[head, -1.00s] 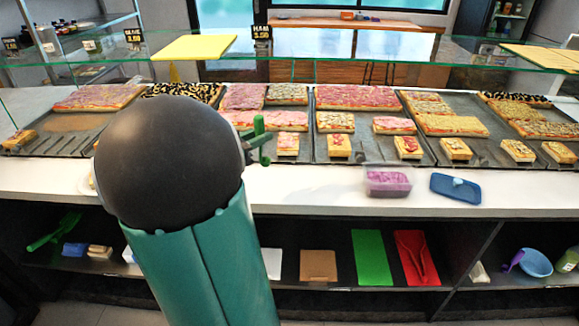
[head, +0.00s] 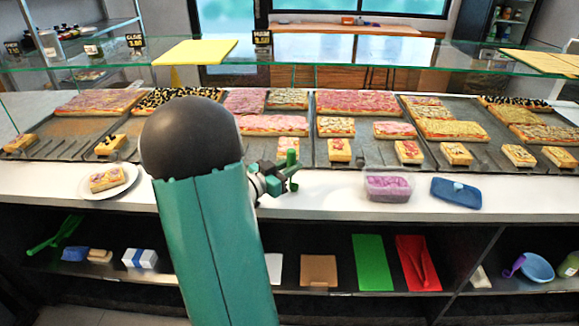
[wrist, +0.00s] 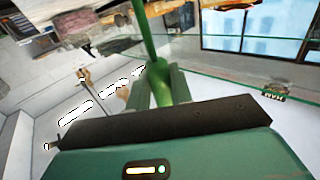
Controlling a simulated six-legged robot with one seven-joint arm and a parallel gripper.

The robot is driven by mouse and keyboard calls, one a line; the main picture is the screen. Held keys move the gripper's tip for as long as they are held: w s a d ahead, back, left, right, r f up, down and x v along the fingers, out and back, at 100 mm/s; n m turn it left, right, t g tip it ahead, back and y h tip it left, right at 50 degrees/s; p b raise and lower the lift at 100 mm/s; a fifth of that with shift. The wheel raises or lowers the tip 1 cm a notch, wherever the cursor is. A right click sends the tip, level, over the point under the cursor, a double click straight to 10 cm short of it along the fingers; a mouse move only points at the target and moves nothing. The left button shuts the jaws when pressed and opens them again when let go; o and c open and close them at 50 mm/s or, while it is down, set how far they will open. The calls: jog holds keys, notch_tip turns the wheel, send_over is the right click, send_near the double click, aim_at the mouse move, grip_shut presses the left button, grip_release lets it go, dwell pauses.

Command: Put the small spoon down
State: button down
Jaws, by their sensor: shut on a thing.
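My gripper (head: 280,182) is just above the white counter top (head: 330,193), in front of the pizza trays, partly hidden by my arm. In the wrist view my gripper (wrist: 161,88) is shut on a long thin green piece, which I take to be the small spoon (wrist: 151,40). The spoon sticks out beyond the fingertips, and its far end runs out of the picture. In the head view a green end (head: 292,158) stands up by the fingers. I cannot tell whether the spoon touches the counter.
A plate (head: 128,184) with a pizza slice is at left. Pizza trays (head: 360,158) and a glass shelf (head: 400,60) lie behind. The counter between gripper and tub is clear.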

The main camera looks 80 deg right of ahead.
jog(key=shift+a+f, duration=0.1)
jog(key=shift+f, duration=0.3)
jog(key=shift+a+f, duration=0.1)
jog(key=shift+f, duration=0.15)
jog(key=c, duration=1.3)
grip_release()
jog(key=shift+f, duration=0.15)
jog(key=shift+o, duration=0.2)
jog(key=shift+r, duration=0.25)
jog(key=shift+w+r, duration=0.2)
jog(key=shift+w, duration=0.05)
jog(key=v, duration=1.1)
jog(key=shift+a+r, duration=0.25)
jog(key=shift+r, duration=0.1)
